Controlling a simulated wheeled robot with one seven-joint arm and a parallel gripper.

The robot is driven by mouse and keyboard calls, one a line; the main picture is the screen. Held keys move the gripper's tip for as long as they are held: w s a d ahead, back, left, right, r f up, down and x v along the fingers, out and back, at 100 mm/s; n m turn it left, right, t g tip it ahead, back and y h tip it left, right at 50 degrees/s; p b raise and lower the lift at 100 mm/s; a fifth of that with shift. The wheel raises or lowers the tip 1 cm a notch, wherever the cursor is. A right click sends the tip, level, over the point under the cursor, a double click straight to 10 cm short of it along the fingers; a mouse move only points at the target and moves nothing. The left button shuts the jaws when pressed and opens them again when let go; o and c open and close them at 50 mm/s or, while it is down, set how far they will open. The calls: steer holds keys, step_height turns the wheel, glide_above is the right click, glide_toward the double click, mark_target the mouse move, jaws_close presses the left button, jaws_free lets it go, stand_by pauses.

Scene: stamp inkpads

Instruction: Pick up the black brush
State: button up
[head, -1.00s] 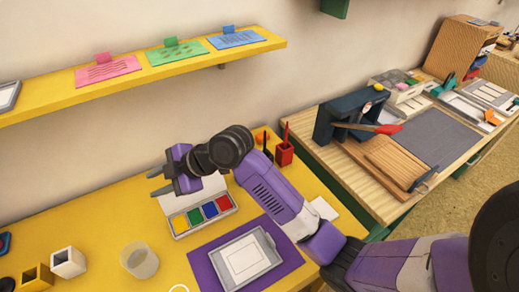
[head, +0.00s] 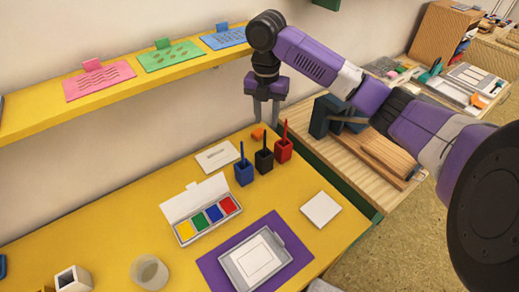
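The black brush (head: 267,138) stands upright in a black square holder (head: 264,161) on the yellow table, between a blue brush and a red brush in holders of their own colours. My gripper (head: 267,118) points down with two fingers apart and nothing between them. In the picture it appears just above the black brush; the exact height and depth gap is hard to tell.
The blue holder (head: 244,174) and red holder (head: 283,151) stand close on either side. An open inkpad box (head: 207,219), a white square (head: 320,209) and a tray (head: 254,259) lie in front. The yellow shelf (head: 110,100) is at left.

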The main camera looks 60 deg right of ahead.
mark_target(265, 130)
steer(key=f, duration=0.3)
steer(key=f+p, duration=0.1)
steer(key=f, duration=0.3)
steer(key=shift+w+a+f, duration=0.15)
steer(key=shift+w+f, duration=0.05)
steer(key=shift+f, duration=0.05)
jaws_close()
